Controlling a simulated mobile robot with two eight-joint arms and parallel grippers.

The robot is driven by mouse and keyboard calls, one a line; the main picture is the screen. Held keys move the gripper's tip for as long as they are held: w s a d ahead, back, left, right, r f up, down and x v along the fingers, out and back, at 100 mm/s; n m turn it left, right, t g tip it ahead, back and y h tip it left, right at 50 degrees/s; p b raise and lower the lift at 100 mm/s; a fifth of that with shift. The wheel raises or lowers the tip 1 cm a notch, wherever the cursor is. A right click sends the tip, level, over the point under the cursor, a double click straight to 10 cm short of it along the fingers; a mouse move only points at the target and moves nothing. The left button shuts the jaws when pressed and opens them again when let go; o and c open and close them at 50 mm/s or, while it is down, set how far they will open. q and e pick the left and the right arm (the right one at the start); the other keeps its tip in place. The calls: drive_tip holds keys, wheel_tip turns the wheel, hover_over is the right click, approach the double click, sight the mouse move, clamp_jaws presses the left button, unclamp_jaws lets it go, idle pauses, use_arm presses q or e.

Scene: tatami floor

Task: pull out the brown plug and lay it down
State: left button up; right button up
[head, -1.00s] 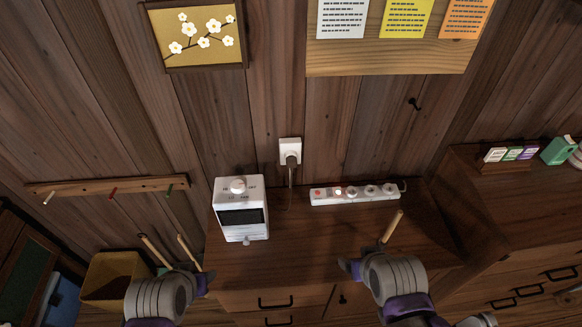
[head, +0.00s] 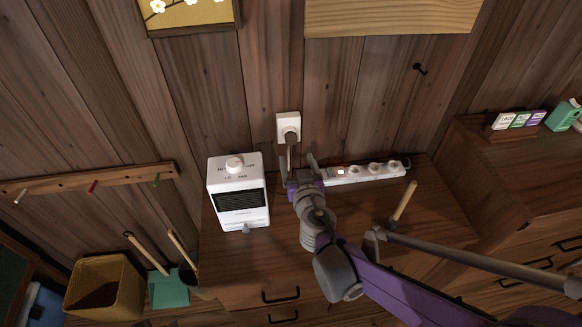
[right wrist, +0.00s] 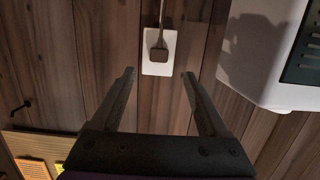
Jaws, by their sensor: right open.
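The brown plug (head: 290,136) sits in the white wall outlet (head: 287,119), with its cord hanging down behind my gripper. In the right wrist view the plug (right wrist: 159,53) is on the white outlet plate (right wrist: 168,67), beyond and between the fingertips, and its cord runs toward the top of the picture. My right gripper (head: 299,160) is open and empty, just below the outlet in the head view and apart from the plug. Its two fingers (right wrist: 158,74) are spread wide in the wrist view. My left gripper is not in view.
A white heater (head: 238,192) stands left of the gripper on the wooden cabinet. A white power strip (head: 364,172) lies to the right, partly hidden by my gripper. A bin (head: 105,286) is at lower left.

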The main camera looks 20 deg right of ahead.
sight(292, 143)
drive_tip(key=b+x, duration=0.1)
drive_tip(key=x, duration=0.8)
drive_tip(key=shift+w+d+f, duration=0.15)
drive_tip(key=shift+w+d, duration=0.05)
drive_tip(key=shift+w, duration=0.1)
clamp_jaws()
drive_tip(key=shift+s, duration=0.25)
drive_tip(key=shift+v, duration=0.75)
drive_tip(key=shift+s+a+f, duration=0.1)
drive_tip(key=shift+s+a, duration=0.05)
drive_tip(key=shift+s, duration=0.05)
drive_tip(key=shift+f+p+v, duration=0.15)
drive_tip(key=shift+p+v, duration=0.2)
drive_tip(key=shift+v, duration=0.55)
drive_tip(key=shift+f+p+v, duration=0.2)
drive_tip(key=shift+p+v, duration=0.15)
drive_tip(key=shift+v, duration=0.55)
